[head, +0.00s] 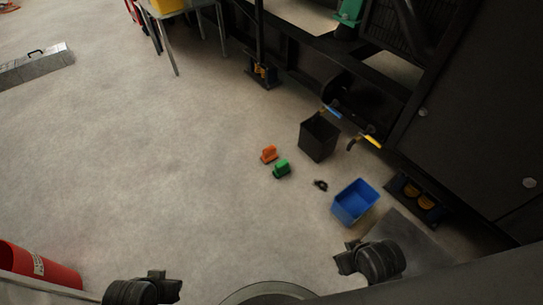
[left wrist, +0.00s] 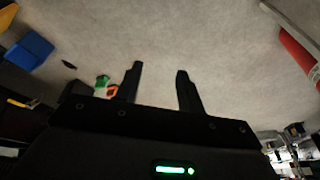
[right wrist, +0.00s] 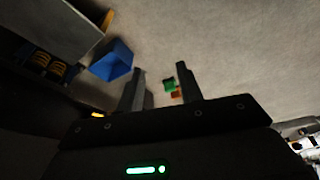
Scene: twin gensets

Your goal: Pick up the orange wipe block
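The orange wipe block (head: 268,154) lies on the concrete floor in the middle of the head view, just beside a green block (head: 282,169). It also shows in the left wrist view (left wrist: 112,90), partly hidden by a finger, and in the right wrist view (right wrist: 175,95), beside the finger on the right. My left gripper (left wrist: 160,75) is open and empty, well away from the block. My right gripper (right wrist: 161,75) is open and empty, also far from it. In the head view both arms show at the bottom edge, with their fingers not clearly visible.
A black bin (head: 319,138) and a blue bin (head: 355,202) stand right of the blocks, with a small dark item (head: 320,185) between. The dark genset frame (head: 460,110) fills the right side. A red cylinder (head: 38,265) is at lower left. The left floor is largely clear.

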